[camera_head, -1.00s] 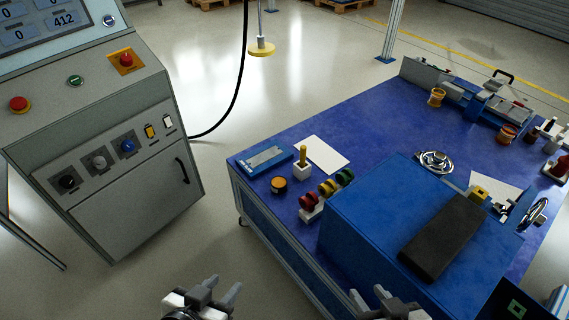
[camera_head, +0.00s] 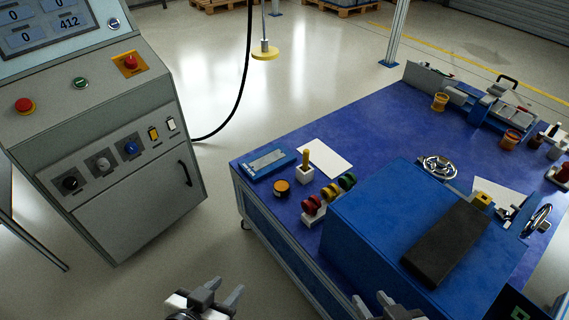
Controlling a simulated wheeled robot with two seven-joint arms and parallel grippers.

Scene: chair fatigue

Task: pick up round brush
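I cannot tell for certain which thing is the round brush. A yellow-handled tool (camera_head: 306,158) stands upright in a small white block (camera_head: 304,175) near the left corner of the blue table (camera_head: 385,125). Small dark-topped items (camera_head: 552,131) in white holders stand at the table's far right, too small to make out. My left gripper (camera_head: 223,292) is at the bottom edge, left of the table, open and empty. My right gripper (camera_head: 372,302) is at the bottom edge in front of the blue box (camera_head: 365,225), fingers apart and empty. Both are away from the table items.
A black pad (camera_head: 445,243) lies on the blue box. Red, yellow and green rolls (camera_head: 329,194), an orange-topped puck (camera_head: 282,187) and a blue tray (camera_head: 268,162) are nearby. A grey control cabinet (camera_head: 100,140) stands left, with clear floor between it and the table.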

